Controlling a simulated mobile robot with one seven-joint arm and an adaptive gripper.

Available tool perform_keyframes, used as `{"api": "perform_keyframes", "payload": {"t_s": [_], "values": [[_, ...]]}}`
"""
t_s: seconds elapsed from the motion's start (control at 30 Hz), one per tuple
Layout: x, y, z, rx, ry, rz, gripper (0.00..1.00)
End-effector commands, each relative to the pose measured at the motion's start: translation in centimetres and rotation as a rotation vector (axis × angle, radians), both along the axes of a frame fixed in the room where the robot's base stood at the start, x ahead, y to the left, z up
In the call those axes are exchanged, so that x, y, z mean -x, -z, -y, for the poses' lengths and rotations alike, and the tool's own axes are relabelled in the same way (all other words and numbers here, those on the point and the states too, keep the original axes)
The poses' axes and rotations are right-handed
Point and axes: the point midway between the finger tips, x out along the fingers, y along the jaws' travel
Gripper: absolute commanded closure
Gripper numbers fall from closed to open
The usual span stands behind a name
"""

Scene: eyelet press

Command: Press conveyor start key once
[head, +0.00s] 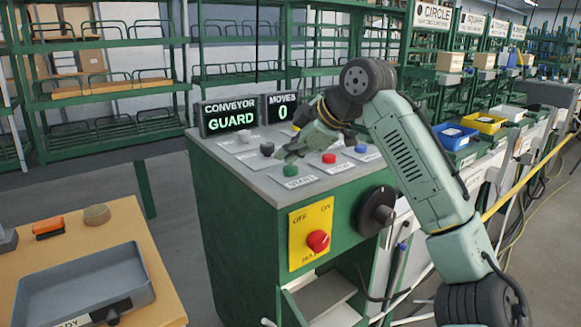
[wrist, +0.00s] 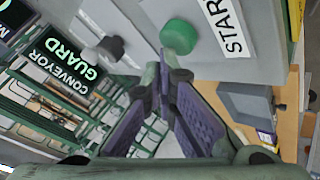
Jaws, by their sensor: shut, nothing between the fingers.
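The green start key (head: 291,170) is a round button on the sloped grey top of the console, above a START label (head: 300,182). It also shows in the wrist view (wrist: 179,36), beside its START label (wrist: 228,27). My gripper (head: 280,155) is shut and empty, its tips close to the green key on its upper left side in the head view. In the wrist view the fingertips (wrist: 164,66) lie just below the key's edge; I cannot tell whether they touch it. The display (head: 229,117) reads CONVEYOR GUARD.
A red button (head: 329,158), a blue button (head: 361,149), a dark button (head: 267,149) and a pale button (head: 245,135) share the console top. A MOVES display (head: 282,107) reads 0. A yellow panel (head: 305,220) bears a red knob (head: 318,240).

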Motion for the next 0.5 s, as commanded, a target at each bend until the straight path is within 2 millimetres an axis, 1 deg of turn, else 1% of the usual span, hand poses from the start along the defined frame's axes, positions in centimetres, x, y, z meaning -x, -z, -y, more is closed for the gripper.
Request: {"api": "perform_keyframes", "payload": {"t_s": [0.5], "values": [[-0.02,0.64,0.0,0.0,0.0,0.0,1.0]]}}
